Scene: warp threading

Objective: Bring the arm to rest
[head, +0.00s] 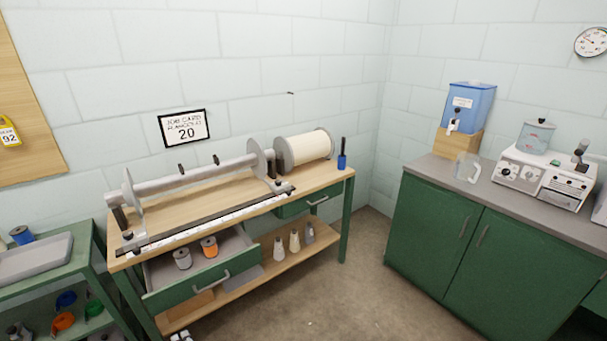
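Neither of my grippers can be made out in the head view. A small pale and dark shape cut off at the bottom edge is too little to identify. The wooden-topped workbench (215,197) carries a long warping beam (195,177) with round end flanges, and a large cream spool (308,148) at its right end. The left drawer (205,280) stands open, with a grey-white spool (182,258) and an orange spool (209,247) inside. The right drawer (310,202) looks shut.
Several cones, one of them a pale cone (294,241), stand on the bench's lower shelf. A green cart (75,270) with a grey tray (36,258) is at left. A green cabinet (470,260) bears a blue dispenser (467,108) and a white machine (545,175). The floor (345,285) between is clear.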

